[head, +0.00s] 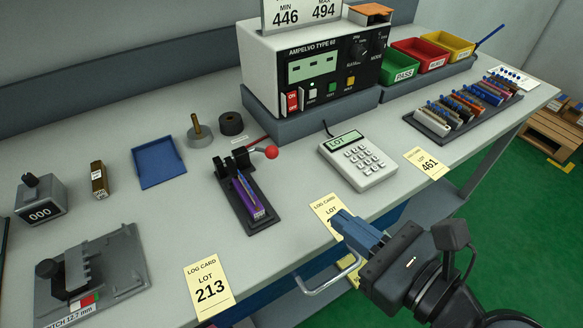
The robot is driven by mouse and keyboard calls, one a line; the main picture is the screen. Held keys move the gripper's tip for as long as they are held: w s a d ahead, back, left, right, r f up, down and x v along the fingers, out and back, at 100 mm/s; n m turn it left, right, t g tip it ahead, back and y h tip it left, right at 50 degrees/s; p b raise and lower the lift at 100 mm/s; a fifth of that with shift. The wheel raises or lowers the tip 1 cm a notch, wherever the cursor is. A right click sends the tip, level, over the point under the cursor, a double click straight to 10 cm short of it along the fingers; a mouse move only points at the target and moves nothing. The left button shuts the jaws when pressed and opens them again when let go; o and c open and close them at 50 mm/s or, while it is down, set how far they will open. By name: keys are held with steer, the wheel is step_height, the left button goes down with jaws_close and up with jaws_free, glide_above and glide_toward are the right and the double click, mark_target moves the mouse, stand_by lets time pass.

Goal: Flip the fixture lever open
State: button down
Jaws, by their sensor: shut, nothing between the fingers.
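A keypad marked LOT (358,160) stands right of the lever, and the AMPELVO tester (310,68) stands behind. A spindle (198,132) and black roll (231,123) are left of the lever. A metal handle (330,279) juts from the bench front. A card marked 213 (209,286) lies left.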

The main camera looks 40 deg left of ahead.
steer(key=x, duration=0.9)
steer(key=shift+a, duration=0.15)
steer(key=a, duration=0.1)
steer(key=a+r, duration=0.1)
steer(key=a, duration=0.1)
steer(key=shift+w+r+p, duration=0.2)
steer(key=shift+w+p, duration=0.1)
steer(key=shift+p, duration=0.05)
steer(key=shift+w+a+r, duration=0.1)
steer(key=shift+a+r, duration=0.1)
steer(key=shift+a, duration=0.3)
steer(key=shift+w+r, duration=0.1)
